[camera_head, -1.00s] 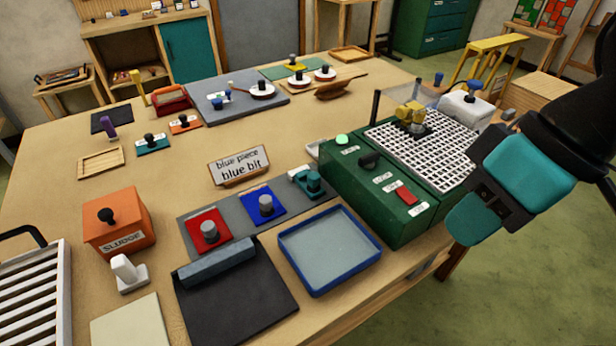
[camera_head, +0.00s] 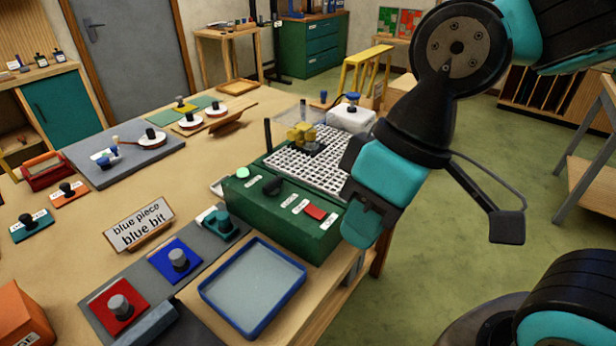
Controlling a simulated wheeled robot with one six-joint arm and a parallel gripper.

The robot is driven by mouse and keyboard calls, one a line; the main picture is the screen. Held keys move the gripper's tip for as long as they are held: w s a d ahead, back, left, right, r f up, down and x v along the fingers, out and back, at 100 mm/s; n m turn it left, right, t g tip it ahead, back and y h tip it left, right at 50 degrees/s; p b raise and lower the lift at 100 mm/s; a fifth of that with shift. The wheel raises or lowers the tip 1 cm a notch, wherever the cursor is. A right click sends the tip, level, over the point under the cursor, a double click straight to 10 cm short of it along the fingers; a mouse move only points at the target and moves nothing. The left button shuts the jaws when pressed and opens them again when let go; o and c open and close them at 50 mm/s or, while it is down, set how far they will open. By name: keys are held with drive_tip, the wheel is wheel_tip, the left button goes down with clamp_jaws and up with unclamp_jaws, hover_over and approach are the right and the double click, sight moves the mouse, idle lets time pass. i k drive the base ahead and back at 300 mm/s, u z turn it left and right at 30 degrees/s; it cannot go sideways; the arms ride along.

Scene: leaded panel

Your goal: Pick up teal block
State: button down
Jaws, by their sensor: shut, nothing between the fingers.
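A teal block (camera_head: 220,222) with a dark teal knob sits at the far right end of the grey strip (camera_head: 205,252), beside the green machine. A blue plate (camera_head: 172,265) with a grey knob and a red plate (camera_head: 113,308) with a grey knob sit on the same strip. Another teal plate (camera_head: 32,232) with a black knob lies at the left of the table. My gripper (camera_head: 358,228) points down near the right edge of the table, right of the green machine and well apart from the teal block. It is shut and empty.
The green machine (camera_head: 290,235) with a white grid top stands between my gripper and the teal block. A blue-rimmed tray (camera_head: 290,298) lies in front of it. A sign (camera_head: 138,222) reading "blue piece blue bit" stands behind the strip. Open floor lies right of the table.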

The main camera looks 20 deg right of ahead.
sight(219, 223)
drive_tip(key=u, duration=0.45)
drive_tip(key=i, duration=0.35)
drive_tip(key=u, duration=0.6)
